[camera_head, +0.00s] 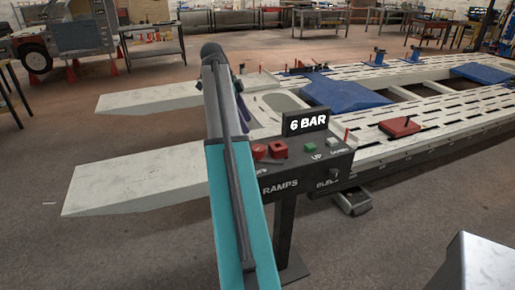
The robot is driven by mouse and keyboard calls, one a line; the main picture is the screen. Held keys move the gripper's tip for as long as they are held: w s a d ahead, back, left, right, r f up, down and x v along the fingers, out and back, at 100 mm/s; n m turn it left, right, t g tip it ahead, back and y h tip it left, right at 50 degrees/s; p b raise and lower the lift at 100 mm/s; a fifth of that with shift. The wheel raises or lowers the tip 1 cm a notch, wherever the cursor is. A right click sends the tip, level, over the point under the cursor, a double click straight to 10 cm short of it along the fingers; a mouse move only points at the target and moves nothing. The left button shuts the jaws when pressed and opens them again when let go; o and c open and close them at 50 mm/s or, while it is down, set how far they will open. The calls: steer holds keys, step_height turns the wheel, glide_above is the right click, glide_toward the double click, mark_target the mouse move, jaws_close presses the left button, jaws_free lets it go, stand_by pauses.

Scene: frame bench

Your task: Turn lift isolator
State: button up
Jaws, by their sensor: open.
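A dark control box (310,165) on a post (286,225) stands at the centre. On its top are a red block-like control (278,148) and another red control (259,152), partly behind my arm. I cannot tell for sure which is the lift isolator. The lettering left of them is partly covered. My arm rises in front of the box's left side. My gripper's fingers do not show; a small purple part shows just behind the arm.
A sign (306,122) reading "6 BAR" stands at the box's back edge. A small knob (334,173) is on its front. Behind lies the pale frame bench (440,120) with two ramps (135,180) at left and blue panels (345,95). A grey metal corner (490,262) is at lower right.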

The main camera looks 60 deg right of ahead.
mark_target(258, 148)
steer(key=b+x, duration=0.4)
steer(key=x, duration=0.3)
steer(key=shift+s+f, duration=0.15)
steer(key=shift+f, duration=0.05)
steer(key=shift+p+x, duration=0.35)
steer(key=shift+x, duration=1.8)
